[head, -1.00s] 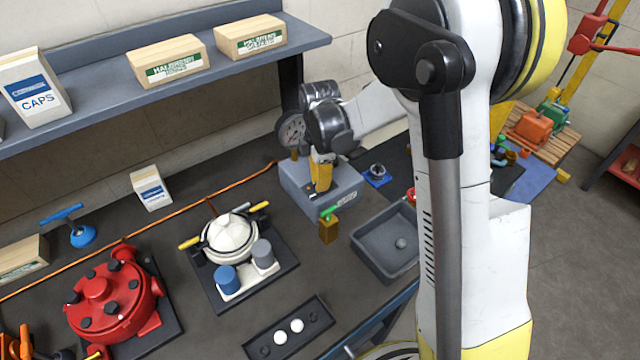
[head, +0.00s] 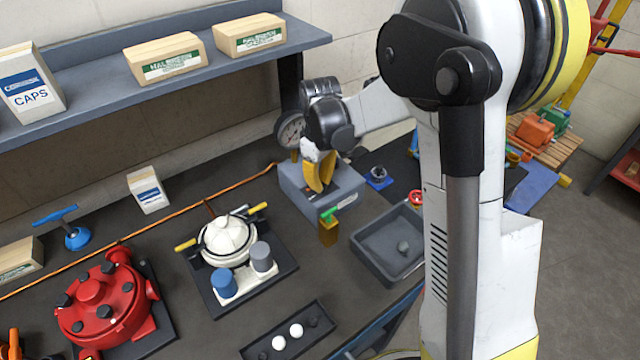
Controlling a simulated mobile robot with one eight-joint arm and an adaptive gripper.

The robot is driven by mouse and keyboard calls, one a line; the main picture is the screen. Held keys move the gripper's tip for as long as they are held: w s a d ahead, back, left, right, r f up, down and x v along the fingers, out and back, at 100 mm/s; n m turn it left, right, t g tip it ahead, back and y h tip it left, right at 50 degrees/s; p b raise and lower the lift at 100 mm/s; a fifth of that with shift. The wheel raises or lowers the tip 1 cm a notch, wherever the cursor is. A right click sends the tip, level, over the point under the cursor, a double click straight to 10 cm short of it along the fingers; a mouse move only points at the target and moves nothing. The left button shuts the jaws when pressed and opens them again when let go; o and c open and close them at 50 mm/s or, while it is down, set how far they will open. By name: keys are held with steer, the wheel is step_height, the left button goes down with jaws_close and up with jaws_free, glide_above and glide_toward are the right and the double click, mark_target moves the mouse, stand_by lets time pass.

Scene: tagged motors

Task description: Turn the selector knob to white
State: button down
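My gripper (head: 318,180) has yellow fingers pointing down at the top of a grey box (head: 345,198) with a round dial gauge (head: 291,130) behind it. The fingers look close to or touching the box top, and I cannot tell whether they are open or shut. No selector knob shows clearly on the box. My gripper and wrist cover part of the top, where a knob may be hidden. A small dark round knob on a blue plate (head: 377,178) stands right of the box. I cannot tell whether it is the selector, and no white mark is readable.
A green-handled brass valve (head: 328,229) stands in front of the box, with a grey tray (head: 369,262) to its right. A white motor (head: 226,240) on a dark plate and a red motor (head: 99,309) lie left. A shelf (head: 80,115) overhangs the back.

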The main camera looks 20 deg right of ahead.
mark_target(322, 182)
steer(key=m, duration=0.6)
steer(key=shift+d+m+b, duration=0.1)
steer(key=shift+m+b, duration=0.2)
steer(key=shift+b, duration=0.1)
steer(key=m, duration=0.6)
steer(key=shift+d, duration=0.1)
steer(key=c, duration=1.5)
jaws_free()
step_height(322, 182, up, 12)
steer(key=shift+b, duration=0.3)
